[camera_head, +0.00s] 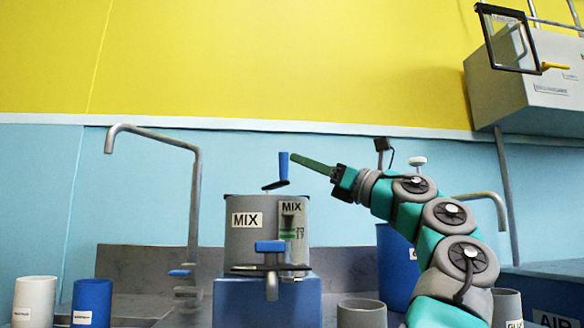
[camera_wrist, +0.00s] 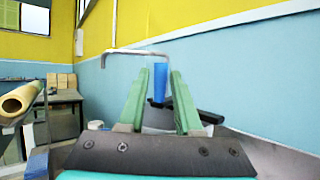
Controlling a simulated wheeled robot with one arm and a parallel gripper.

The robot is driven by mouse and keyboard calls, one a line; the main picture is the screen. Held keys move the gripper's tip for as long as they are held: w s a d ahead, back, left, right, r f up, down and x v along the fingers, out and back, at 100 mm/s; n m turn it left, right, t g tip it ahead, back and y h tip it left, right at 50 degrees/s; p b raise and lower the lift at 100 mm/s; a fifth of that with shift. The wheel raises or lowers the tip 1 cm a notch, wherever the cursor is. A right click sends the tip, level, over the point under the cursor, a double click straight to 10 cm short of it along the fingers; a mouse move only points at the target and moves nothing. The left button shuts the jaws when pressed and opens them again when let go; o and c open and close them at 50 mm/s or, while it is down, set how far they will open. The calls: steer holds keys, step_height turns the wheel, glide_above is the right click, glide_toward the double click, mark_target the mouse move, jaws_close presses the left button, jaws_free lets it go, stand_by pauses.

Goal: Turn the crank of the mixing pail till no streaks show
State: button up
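The grey mixing pail (camera_head: 252,228), labelled MIX, stands on a blue base (camera_head: 240,300) in the head view. Its crank has an upright blue handle (camera_head: 283,168) above the lid; the handle also shows in the wrist view (camera_wrist: 160,80). A narrow front panel on the pail shows a green patch (camera_head: 288,233); I cannot tell whether streaks show there. My gripper (camera_head: 293,157) reaches in from the right, its tips close to the handle's upper part. In the wrist view its green fingers (camera_wrist: 161,73) are apart, with the handle in the gap; contact is not visible.
A white cup (camera_head: 35,298) and a blue cup (camera_head: 92,300) stand at left, a grey cup (camera_head: 361,313) at front right. A bent grey pipe (camera_head: 196,200) rises left of the pail. A blue container (camera_head: 393,265) stands behind my arm. A wall cabinet (camera_head: 530,85) hangs upper right.

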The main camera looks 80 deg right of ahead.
steer(key=w+r+m+h, duration=0.2)
steer(key=r, duration=0.2)
steer(key=w+r+m+t+h+p, duration=0.1)
steer(key=w+r+m+h, duration=0.1)
steer(key=r, duration=0.3)
steer(key=w+r+m+h+p, duration=0.1)
steer(key=w+r+m+h, duration=0.1)
steer(key=w+r, duration=0.2)
steer(key=shift+w+a+r+t, duration=0.2)
steer(key=shift+a+r+t, duration=0.1)
steer(key=shift+a+t, duration=0.1)
jaws_close()
steer(key=w+a+r+m+g+h+p, duration=0.1)
steer(key=w+m+g+h+p, duration=0.1)
steer(key=w+m+g+h, duration=0.6)
steer(key=w+a+r+m+g+h+p, duration=0.15)
steer(key=m+g+h, duration=0.25)
steer(key=m+g, duration=0.9)
steer(key=s+a+f+m+g+y+p, duration=0.2)
steer(key=a+f+m+g+y, duration=0.25)
steer(key=f, duration=0.35)
steer(key=s+a+f+m+g+y+p, duration=0.1)
steer(key=s+a+f+m+g+y, duration=0.2)
steer(key=a+f, duration=0.35)
steer(key=s+f+x, duration=0.1)
steer(key=x, duration=1.2)
steer(key=shift+s+p, duration=0.3)
steer(key=shift+p, duration=0.05)
